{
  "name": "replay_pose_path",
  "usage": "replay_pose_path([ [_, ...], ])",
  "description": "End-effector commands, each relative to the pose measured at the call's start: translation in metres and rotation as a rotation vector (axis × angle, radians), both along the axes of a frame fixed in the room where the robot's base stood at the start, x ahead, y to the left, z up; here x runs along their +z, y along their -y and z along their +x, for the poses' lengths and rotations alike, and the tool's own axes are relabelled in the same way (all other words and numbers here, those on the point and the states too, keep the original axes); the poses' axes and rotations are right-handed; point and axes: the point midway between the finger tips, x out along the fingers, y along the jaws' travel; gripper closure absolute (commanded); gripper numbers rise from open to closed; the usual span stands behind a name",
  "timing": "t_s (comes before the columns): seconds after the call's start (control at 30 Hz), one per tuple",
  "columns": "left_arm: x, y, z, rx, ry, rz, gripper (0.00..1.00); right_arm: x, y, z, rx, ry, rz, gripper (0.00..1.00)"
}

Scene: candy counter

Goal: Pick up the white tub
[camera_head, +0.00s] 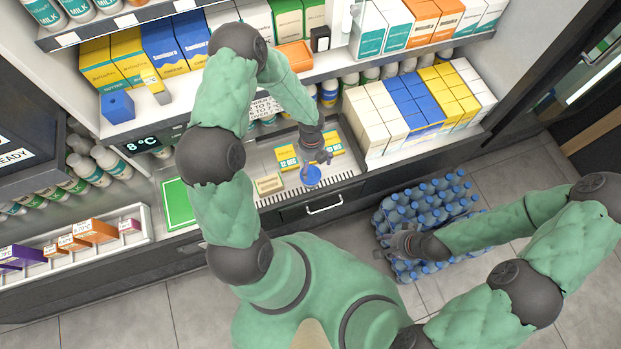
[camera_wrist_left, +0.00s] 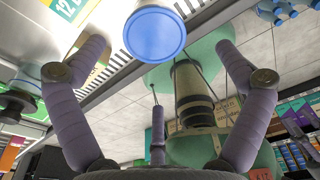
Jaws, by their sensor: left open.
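The white tub (camera_wrist_left: 152,8) has a round blue lid, which faces the camera at the top of the left wrist view. In the head view its blue lid (camera_head: 310,176) shows at the tray area of the counter, just below my left gripper (camera_head: 315,150).
Small yellow boxes (camera_head: 287,158) and a cream box (camera_head: 268,184) lie close to the tub. White, blue and yellow cartons (camera_head: 415,105) stand to the right. A shelf of boxes (camera_head: 160,92) overhangs behind. Blue-capped bottle packs (camera_head: 432,205) stand on the floor.

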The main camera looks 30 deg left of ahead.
Motion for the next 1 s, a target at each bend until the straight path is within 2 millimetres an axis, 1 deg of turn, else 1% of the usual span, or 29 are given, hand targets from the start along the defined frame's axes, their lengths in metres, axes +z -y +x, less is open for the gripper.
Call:
replay_pose_path([
  [0.03, -0.012, 0.001, -0.001, 0.001, -0.002, -0.001, 0.0, -0.007, 0.0, 0.0, 0.0, 0.0, 0.0, 0.6],
  [0.1, -0.021, 0.001, -0.002, 0.001, -0.001, -0.001, 0.0, -0.011, 0.0, 0.0, 0.0, 0.0, 0.0, 0.6],
  [0.37, -0.035, 0.0, -0.004, 0.003, 0.0, -0.001, 0.0, -0.018, 0.0, 0.0, 0.0, 0.0, 0.0, 0.6],
  [0.6, -0.066, -0.002, -0.007, 0.003, 0.0, -0.001, 0.0, -0.039, 0.0, 0.0, 0.0, 0.0, 0.0, 0.6],
  [0.7, -0.077, -0.001, -0.008, 0.003, 0.0, -0.001, 0.0, -0.045, 0.0, 0.0, 0.0, 0.0, 0.0, 0.6],
  [0.77, -0.079, -0.001, -0.008, 0.004, 0.0, -0.002, 0.0, -0.046, 0.0, 0.0, 0.0, 0.0, 0.0, 0.6],
  [0.97, -0.078, -0.001, -0.008, 0.004, 0.001, -0.001, 0.0, -0.044, 0.0, 0.0, 0.0, 0.0, 0.0, 0.6],
  [1.0, -0.078, -0.001, -0.008, 0.004, 0.001, -0.001, 0.06, -0.044, 0.0, 0.0, 0.0, 0.0, 0.0, 0.6],
])
